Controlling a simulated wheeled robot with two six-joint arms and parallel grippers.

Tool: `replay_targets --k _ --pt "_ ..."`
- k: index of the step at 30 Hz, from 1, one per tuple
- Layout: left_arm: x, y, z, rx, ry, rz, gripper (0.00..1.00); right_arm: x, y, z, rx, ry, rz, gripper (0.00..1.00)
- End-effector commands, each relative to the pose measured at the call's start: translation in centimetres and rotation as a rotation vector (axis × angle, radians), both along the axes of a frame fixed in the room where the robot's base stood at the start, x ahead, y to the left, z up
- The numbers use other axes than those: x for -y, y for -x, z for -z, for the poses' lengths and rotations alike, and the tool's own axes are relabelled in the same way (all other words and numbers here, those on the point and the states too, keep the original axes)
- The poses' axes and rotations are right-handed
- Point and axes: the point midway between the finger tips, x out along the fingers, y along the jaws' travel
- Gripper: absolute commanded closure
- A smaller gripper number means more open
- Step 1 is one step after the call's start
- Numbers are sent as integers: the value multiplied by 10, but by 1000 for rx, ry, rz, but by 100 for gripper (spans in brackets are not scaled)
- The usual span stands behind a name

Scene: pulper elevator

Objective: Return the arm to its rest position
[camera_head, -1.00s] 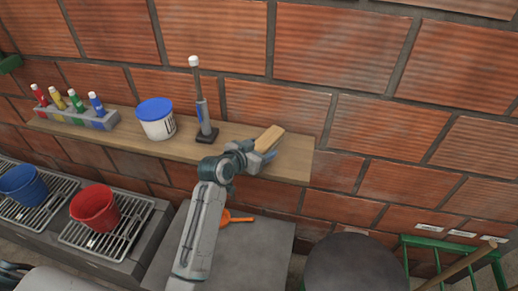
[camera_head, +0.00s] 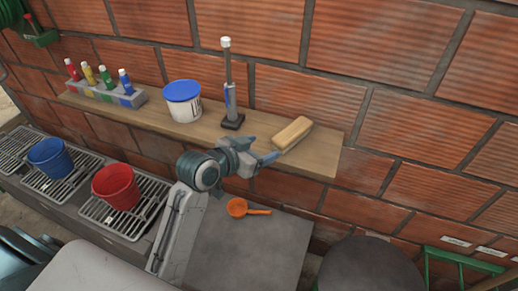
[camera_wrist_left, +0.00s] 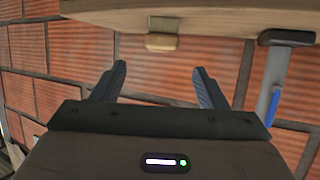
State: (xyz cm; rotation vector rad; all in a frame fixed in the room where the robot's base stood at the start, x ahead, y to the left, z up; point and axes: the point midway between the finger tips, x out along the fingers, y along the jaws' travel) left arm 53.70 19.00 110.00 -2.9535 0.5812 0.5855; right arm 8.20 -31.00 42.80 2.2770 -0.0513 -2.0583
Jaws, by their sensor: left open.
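My left gripper (camera_head: 262,152) is open and empty, just in front of the wooden shelf's edge. In the left wrist view its two fingers (camera_wrist_left: 160,85) stand apart with nothing between them. A tan block-like brush (camera_head: 292,133) lies on the shelf (camera_head: 325,155) beyond the fingertips, apart from them. The brush also shows in the left wrist view (camera_wrist_left: 162,32). My right gripper is not in view.
On the shelf stand an upright tool (camera_head: 231,95), a blue-lidded tub (camera_head: 183,103) and a rack of several coloured bottles (camera_head: 105,97). Below are a blue bucket (camera_head: 50,160), a red bucket (camera_head: 116,188), an orange scoop (camera_head: 238,208) on a grey top (camera_head: 265,250) and a dark round top (camera_head: 372,268).

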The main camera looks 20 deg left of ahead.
Motion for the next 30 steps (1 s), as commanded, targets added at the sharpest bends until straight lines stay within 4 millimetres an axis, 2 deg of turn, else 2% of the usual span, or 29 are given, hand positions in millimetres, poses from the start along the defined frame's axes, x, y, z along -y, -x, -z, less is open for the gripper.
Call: replay_targets --k 11,13,15,17,20,21,24,30 --pt "0 0 0 -1 0 0 33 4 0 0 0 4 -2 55" --pt "-1 3 4 -13 -3 -3 33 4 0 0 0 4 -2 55" --pt "-4 12 17 -51 -15 -14 33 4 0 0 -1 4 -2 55" --pt "-8 27 36 -111 -32 -32 33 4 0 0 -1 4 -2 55" --pt "-21 68 78 -258 -79 -82 33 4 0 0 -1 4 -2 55" --pt "-26 88 94 -324 -99 -106 33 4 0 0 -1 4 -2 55" --pt "-40 132 124 -459 -146 -162 33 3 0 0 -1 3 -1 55" --pt "-61 201 157 -652 -215 -251 33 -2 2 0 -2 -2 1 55"
